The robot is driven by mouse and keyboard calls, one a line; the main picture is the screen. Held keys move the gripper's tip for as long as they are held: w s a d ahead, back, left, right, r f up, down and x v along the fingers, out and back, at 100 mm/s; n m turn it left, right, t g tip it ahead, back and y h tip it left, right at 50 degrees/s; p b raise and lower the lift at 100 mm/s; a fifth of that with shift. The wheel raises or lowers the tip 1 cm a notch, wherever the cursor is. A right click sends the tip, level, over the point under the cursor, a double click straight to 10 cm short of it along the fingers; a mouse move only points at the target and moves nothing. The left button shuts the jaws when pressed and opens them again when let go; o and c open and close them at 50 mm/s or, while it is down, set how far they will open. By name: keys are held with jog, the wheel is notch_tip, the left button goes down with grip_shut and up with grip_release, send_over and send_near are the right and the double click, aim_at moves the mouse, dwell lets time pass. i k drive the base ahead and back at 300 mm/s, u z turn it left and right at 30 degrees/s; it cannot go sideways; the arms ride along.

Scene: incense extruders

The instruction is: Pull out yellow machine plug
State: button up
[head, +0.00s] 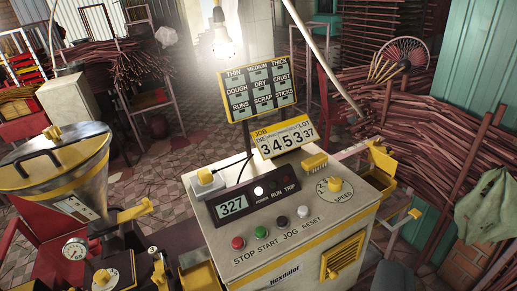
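A white control box (300,232) stands in the middle of the head view. A small white block with a yellow top (205,178) sits at the back left corner of its top and looks like the yellow plug. A thin black cable runs from near it up toward the sign post. A second yellow ribbed block (315,161) sits near the back right of the box top. I cannot tell for certain which one is the machine plug. My gripper does not show in this view.
The box carries a display (233,206), several buttons and a yellow speed knob (334,184). Behind it rise a job counter (285,137) and a sign board (258,88). A metal hopper (55,165) stands left. Stacked incense sticks (440,130) fill the right.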

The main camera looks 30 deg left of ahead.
aim_at(205, 176)
jog(key=u, duration=0.15)
jog(key=i, duration=1.25)
jog(key=u, duration=0.4)
